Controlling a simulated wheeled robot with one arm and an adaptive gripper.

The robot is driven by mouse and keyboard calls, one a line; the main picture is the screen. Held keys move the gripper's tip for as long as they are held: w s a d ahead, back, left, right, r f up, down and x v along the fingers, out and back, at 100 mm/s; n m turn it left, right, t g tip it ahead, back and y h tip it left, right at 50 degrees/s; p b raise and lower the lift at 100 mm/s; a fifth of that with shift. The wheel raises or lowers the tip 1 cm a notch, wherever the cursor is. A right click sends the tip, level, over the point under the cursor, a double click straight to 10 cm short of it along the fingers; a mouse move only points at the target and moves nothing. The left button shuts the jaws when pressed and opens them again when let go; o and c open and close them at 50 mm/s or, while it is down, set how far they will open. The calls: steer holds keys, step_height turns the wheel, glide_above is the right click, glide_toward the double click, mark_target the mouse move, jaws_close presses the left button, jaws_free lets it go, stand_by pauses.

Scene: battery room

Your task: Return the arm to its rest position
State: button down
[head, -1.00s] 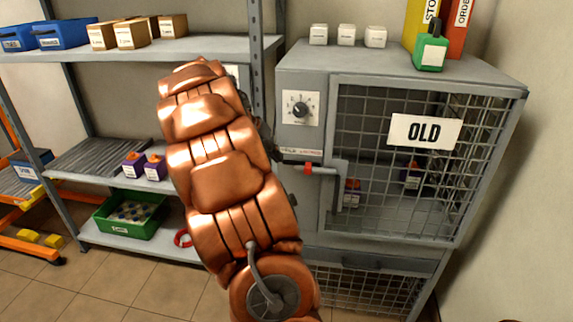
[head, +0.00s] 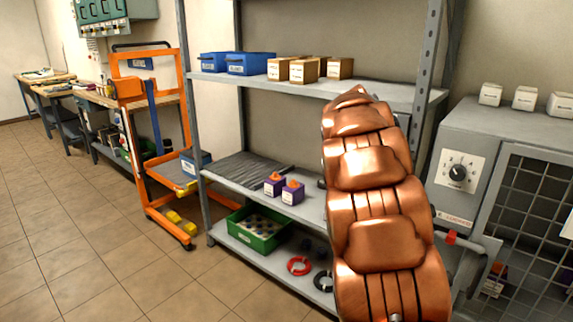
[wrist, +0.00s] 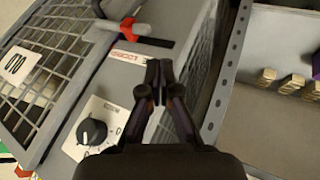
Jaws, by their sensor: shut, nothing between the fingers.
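My copper-coloured arm rises in the right half of the head view, in front of the shelf and the cabinet's left side, and it hides my gripper there. In the wrist view my gripper (wrist: 158,75) shows with its dark fingers together and nothing between them. It is in front of the grey cabinet (wrist: 110,75), near the cabinet's edge beside the shelf post. The cabinet's dial (wrist: 92,132) and red-tipped door handle (wrist: 128,28) are left of the fingers.
A grey shelf rack (head: 225,188) holds blue bins (head: 250,64), cardboard boxes (head: 304,70), purple batteries (head: 292,192) and a green crate (head: 258,238). The caged cabinet (head: 462,140) stands close at right. An orange trolley (head: 128,140) is left; the tiled floor (head: 80,230) ahead of it is open.

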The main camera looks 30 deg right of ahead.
steer(key=s+a+f+n+t+y, duration=0.1)
steer(key=s+a+f+n+y, duration=0.2)
steer(key=a, duration=0.8)
steer(key=s+a+f+n, duration=0.3)
steer(key=s+a+n, duration=0.1)
steer(key=a, duration=0.8)
steer(key=s+a+f+n+t+y, duration=0.15)
steer(key=s+a+n, duration=0.25)
steer(key=a, duration=0.7)
steer(key=s+a+f+n+g+y, duration=0.2)
steer(key=s+a+f+n, duration=0.25)
steer(key=s+a, duration=0.55)
step_height(320, 180, up, 16)
steer(key=w+t+p, duration=0.1)
steer(key=p, duration=1.3)
steer(key=shift+w+d+f+p, duration=0.15)
steer(key=shift+w+f+p, duration=0.1)
steer(key=shift+w+p, duration=0.15)
steer(key=shift+t, duration=0.25)
